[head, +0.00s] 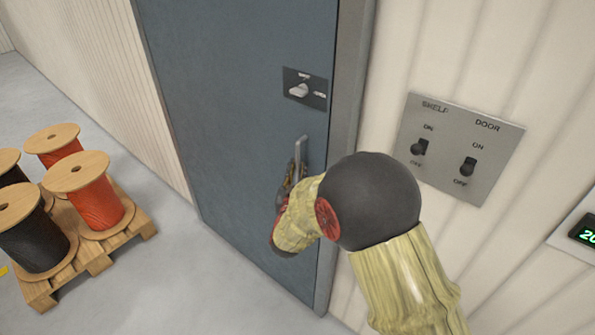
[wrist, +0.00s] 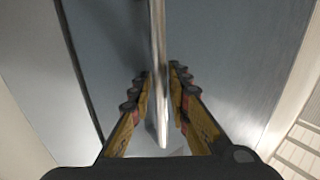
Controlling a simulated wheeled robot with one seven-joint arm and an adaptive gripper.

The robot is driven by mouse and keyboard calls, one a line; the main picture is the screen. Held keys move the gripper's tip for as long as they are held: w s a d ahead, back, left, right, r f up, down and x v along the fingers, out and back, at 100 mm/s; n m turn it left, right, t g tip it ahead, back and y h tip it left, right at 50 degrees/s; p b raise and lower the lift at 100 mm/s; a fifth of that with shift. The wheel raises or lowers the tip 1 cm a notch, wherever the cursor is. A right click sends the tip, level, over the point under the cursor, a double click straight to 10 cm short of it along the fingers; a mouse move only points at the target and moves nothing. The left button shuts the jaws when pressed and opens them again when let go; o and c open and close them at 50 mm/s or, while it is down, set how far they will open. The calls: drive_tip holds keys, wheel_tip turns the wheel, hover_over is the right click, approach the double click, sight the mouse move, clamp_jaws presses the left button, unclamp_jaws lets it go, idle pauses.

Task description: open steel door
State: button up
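The blue-grey steel door (head: 225,110) stands in its frame and looks closed in the head view. Its upright metal handle (head: 301,150) is near the right edge, below a dark lock plate with a knob (head: 304,88). My gripper (head: 292,177) is at the handle, its fingers partly hidden by my wrist. In the wrist view, the handle (wrist: 157,50) runs between the two fingertips of my gripper (wrist: 159,78).
A switch panel marked SHELF and DOOR (head: 483,118) is on the wall right of the door frame (head: 347,85). A display with green digits (head: 588,235) is further right. A wooden pallet (head: 100,255) with several cable reels stands on the left; floor between is clear.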

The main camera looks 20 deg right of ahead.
drive_tip(key=c, duration=0.3)
clamp_jaws()
idle(0.5)
